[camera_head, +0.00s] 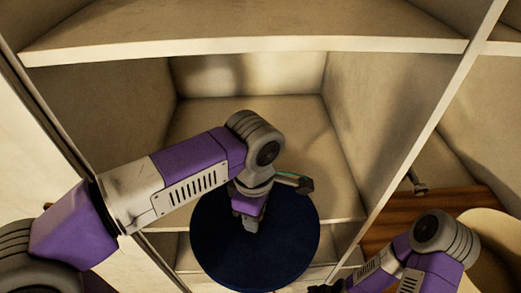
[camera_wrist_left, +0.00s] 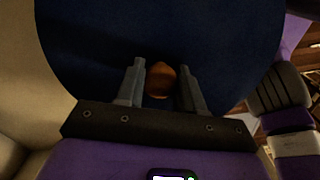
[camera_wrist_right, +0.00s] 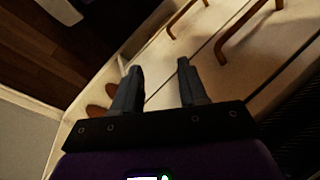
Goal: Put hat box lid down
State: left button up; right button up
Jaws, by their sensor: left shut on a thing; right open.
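The hat box lid (camera_head: 290,245) is a dark blue disc, in the head view in front of the shelf's edge at the lower middle. In the left wrist view the lid (camera_wrist_left: 100,45) fills most of the picture, with a brown knob (camera_wrist_left: 161,79) at its centre. My left gripper (camera_head: 247,222) is over the lid, and its fingers (camera_wrist_left: 161,85) are on either side of the knob, shut on it. My right gripper (camera_wrist_right: 158,85) is open and empty, in front of drawer fronts. The hat box itself is not clearly visible.
A pale shelf unit surrounds the left arm, with an upper shelf (camera_head: 250,45) above and a side wall (camera_head: 375,120) to the right. The shelf board (camera_head: 300,120) behind the lid is bare. Brown handles (camera_wrist_right: 243,28) stick out near my right gripper.

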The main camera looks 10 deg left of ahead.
pick_arm(q)
jog(key=shift+w+r, duration=0.1)
jog(key=shift+w, duration=0.25)
jog(key=w+a, duration=0.1)
jog(key=w, duration=0.4)
jog(key=w+a+p, duration=0.1)
jog(key=w+a, duration=0.1)
jog(key=w, duration=0.4)
jog(key=w+a+p, duration=0.1)
jog(key=w+a, duration=0.1)
jog(key=w, duration=0.3)
jog(key=shift+w, duration=0.35)
jog(key=shift+s+f+b, duration=0.1)
jog(key=shift+f+b, duration=0.45)
jog(key=shift+f, duration=1.15)
jog(key=shift+f, duration=0.2)
jog(key=o, duration=1.1)
jog(key=shift+r, duration=0.15)
